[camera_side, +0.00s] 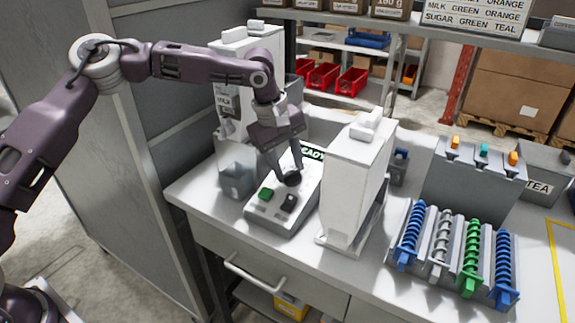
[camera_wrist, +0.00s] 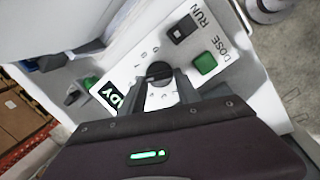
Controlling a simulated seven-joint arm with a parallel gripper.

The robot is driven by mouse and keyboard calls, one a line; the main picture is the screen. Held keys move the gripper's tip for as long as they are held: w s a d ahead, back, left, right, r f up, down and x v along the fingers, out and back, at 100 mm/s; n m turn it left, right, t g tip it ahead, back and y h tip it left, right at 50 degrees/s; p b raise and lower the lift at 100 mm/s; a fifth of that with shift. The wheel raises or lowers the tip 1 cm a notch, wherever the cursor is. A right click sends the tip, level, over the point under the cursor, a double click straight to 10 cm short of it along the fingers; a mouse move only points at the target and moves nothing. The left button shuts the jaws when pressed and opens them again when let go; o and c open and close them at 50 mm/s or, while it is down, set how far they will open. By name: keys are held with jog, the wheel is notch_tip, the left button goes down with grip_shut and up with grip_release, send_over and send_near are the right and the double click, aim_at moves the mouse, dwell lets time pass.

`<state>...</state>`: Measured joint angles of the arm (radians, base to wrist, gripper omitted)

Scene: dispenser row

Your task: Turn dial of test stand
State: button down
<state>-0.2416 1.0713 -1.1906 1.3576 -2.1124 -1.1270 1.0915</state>
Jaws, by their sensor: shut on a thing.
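The test stand (camera_side: 257,216) is a light grey sloped box on the workbench, with a green button (camera_side: 266,194), a dark rocker switch (camera_side: 288,202) and a display reading "READY" at its back. Its round black dial (camera_side: 292,179) sits on the upper panel. My gripper (camera_side: 286,172) comes down from above with its fingers shut on the dial. In the wrist view the fingertips (camera_wrist: 160,80) close around the dial (camera_wrist: 158,72). Scale marks show around it. The green button (camera_wrist: 205,63) and the black switch (camera_wrist: 183,30) are beside the labels "DOSE" and "RUN".
A tall white dispenser (camera_side: 352,185) stands close on the right of the stand, and another machine (camera_side: 238,165) stands close on the left. Farther right are coloured spiral augers (camera_side: 471,250) and a grey hopper box (camera_side: 470,185). The bench front edge is clear.

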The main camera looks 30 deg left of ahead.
jog(key=shift+m, duration=0.3)
dwell(0.4)
jog(key=c, duration=0.9)
grip_release()
jog(key=v, duration=0.7)
